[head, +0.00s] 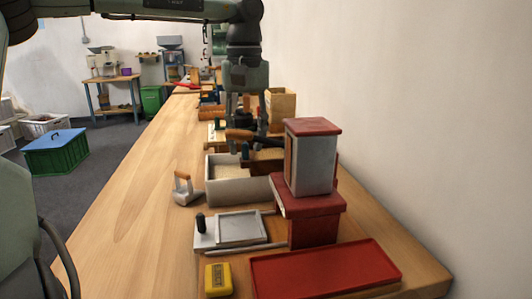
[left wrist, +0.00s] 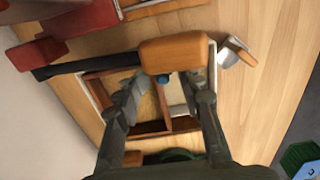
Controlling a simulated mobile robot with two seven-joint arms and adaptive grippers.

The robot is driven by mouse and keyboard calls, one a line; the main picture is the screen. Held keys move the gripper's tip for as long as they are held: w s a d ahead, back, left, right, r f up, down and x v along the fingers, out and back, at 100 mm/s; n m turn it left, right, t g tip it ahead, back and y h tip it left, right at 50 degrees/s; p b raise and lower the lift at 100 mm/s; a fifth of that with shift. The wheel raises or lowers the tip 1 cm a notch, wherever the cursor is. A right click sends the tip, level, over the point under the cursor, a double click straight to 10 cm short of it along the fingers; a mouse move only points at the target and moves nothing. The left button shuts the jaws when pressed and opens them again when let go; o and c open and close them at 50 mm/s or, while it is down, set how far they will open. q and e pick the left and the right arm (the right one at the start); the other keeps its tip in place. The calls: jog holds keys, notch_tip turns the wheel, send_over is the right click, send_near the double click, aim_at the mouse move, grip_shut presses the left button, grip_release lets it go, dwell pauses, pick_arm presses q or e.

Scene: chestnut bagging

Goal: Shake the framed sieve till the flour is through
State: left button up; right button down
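A brown wooden frame (head: 264,162), which looks like the framed sieve, sits at a pale box (head: 238,190) with pale flour-like material in it. The frame also shows in the left wrist view (left wrist: 153,127), with a blue knob (left wrist: 163,78) by it. My left gripper (head: 249,126) points down above the box's far side. In the left wrist view its fingers (left wrist: 166,88) stand apart over the frame, with no clear hold on anything. An orange wooden handle (left wrist: 175,52) on a black bar crosses just beyond the fingertips and hides part of the frame. My right gripper is not in view.
The black bar (left wrist: 85,64) runs towards a grey and red mill (head: 312,160) on the right. A wooden-handled scoop (head: 184,190) lies left of the box. A grey tray (head: 240,229), yellow block (head: 218,280) and red tray (head: 325,267) are nearer. The bench's left side is clear.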

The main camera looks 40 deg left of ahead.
pick_arm(q)
jog(key=shift+r, duration=2.55)
jog(key=shift+c, duration=0.6)
grip_shut()
